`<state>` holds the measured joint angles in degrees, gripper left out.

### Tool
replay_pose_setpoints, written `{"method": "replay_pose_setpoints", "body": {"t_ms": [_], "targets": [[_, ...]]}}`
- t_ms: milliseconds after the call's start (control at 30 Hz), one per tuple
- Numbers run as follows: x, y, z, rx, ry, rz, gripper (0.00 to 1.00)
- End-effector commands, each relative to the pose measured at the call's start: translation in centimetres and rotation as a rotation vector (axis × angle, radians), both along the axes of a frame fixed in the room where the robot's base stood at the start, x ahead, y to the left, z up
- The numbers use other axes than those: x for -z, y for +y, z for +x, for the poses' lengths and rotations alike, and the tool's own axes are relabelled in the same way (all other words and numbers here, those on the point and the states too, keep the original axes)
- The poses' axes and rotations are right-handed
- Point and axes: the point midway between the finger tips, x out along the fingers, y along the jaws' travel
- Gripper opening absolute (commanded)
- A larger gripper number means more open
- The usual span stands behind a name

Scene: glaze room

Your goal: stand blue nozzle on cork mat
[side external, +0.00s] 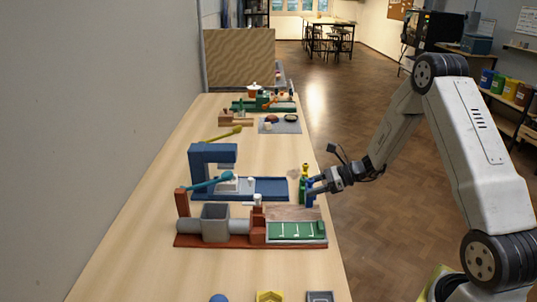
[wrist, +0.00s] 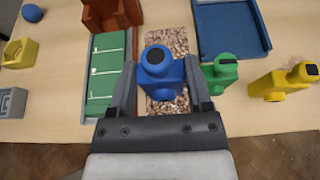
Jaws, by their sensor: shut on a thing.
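The blue nozzle (wrist: 157,66) is between the two fingers of my gripper (wrist: 160,72), which is shut on it. In the wrist view it appears upright, over the speckled brown cork mat (wrist: 166,36), and hides part of the mat. The side view shows the blue nozzle (side external: 310,197) at my gripper (side external: 315,190), near the table's right edge. The cork mat (side external: 288,212) lies between the green tray and the blue tray. I cannot tell whether the nozzle's base touches the mat.
A green nozzle (wrist: 219,72) stands close to my right finger, with a yellow nozzle (wrist: 284,83) farther right. A green tray (wrist: 107,73) lies left of the mat and a blue tray (wrist: 232,28) right of it. A red-brown fixture (side external: 186,205) stands at the left.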

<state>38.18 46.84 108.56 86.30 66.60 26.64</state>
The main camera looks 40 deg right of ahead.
Motion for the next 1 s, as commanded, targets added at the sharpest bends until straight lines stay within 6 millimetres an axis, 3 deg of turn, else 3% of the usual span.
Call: {"method": "replay_pose_setpoints", "body": {"t_ms": [433, 967, 1000], "targets": [[3.3, -0.1, 0.5, 0.0, 0.003, 0.002, 0.04], [4.0, -0.1, 0.5, 0.0, 0.001, 0.0, 0.04], [3.9, -0.1, 0.5, 0.0, 0.001, -0.001, 0.77]]}}
